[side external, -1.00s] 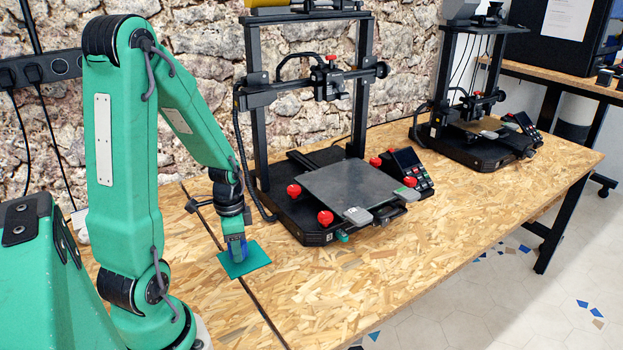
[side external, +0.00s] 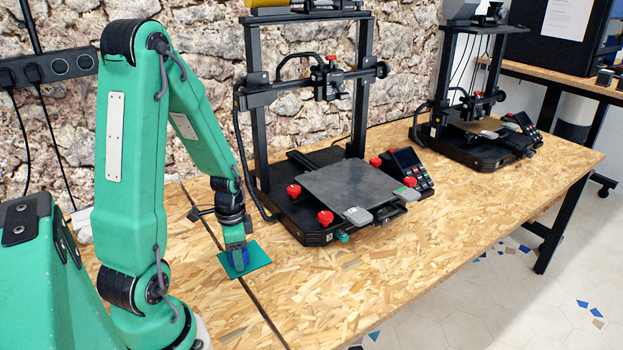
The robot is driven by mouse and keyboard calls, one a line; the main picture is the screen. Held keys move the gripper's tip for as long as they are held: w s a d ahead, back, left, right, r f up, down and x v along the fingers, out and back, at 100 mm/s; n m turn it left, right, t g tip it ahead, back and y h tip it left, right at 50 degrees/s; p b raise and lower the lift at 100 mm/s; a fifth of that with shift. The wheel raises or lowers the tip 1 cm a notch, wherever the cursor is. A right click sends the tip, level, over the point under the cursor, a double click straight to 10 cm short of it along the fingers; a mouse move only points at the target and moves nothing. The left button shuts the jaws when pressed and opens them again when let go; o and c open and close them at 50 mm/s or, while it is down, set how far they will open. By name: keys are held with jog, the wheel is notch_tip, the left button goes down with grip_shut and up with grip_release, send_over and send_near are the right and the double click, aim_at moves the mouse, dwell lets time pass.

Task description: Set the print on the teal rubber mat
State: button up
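The teal rubber mat (side external: 258,252) lies flat on the wooden bench, left of the nearer printer. My gripper (side external: 239,262) points down over the mat's left part, with its tips close to the mat's surface. A small blue piece (side external: 245,257), which looks like the print, shows at the fingertips above the mat. The fingers hide much of it. I cannot tell whether they grip it or stand around it, nor whether it touches the mat.
The nearer printer (side external: 310,237) with its dark bed (side external: 350,190) and red knobs stands right of the mat. A second printer (side external: 480,150) stands farther back. The bench front (side external: 370,270) is clear. A stone wall is behind.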

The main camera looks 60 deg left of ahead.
jog(key=shift+r, duration=0.15)
notch_tip(320, 180, up, 12)
dwell(1.0)
dwell(0.5)
jog(key=d+r+n+t, duration=0.1)
jog(key=d+r+t, duration=0.1)
jog(key=d+r, duration=0.3)
jog(key=d+r+n+t, duration=0.2)
jog(key=d+r, duration=0.4)
jog(key=d, duration=0.5)
jog(key=shift+d+r+t, duration=0.25)
jog(key=shift+d+t, duration=0.15)
jog(key=shift+t, duration=0.4)
